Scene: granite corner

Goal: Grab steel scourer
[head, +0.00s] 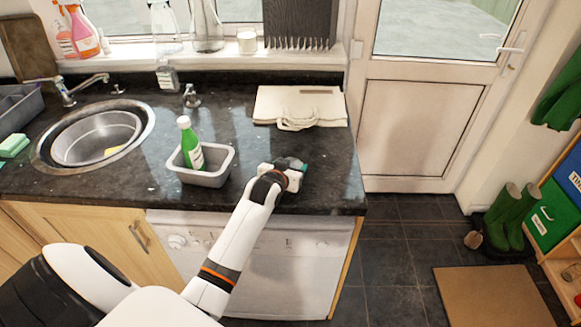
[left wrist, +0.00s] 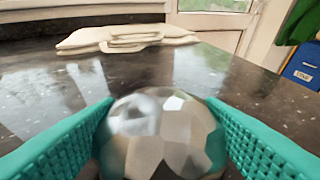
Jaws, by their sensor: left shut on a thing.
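The steel scourer (left wrist: 162,132) is a rounded, faceted silver-grey lump. In the left wrist view it sits between the two teal finger pads of my left gripper (left wrist: 165,140), which press on it from both sides. In the head view my left gripper (head: 291,165) is low over the counter near its front right edge, and the scourer (head: 288,161) shows only as a small grey patch, mostly hidden by the gripper. I cannot tell whether it still touches the counter. My right gripper is not in view.
A grey tub (head: 213,178) with a green bottle (head: 189,146) stands left of my left gripper. Folded cream cloths (head: 300,104) lie behind it. The round sink (head: 95,137) is further left. The dark counter (head: 330,165) is clear to the right, up to its edge.

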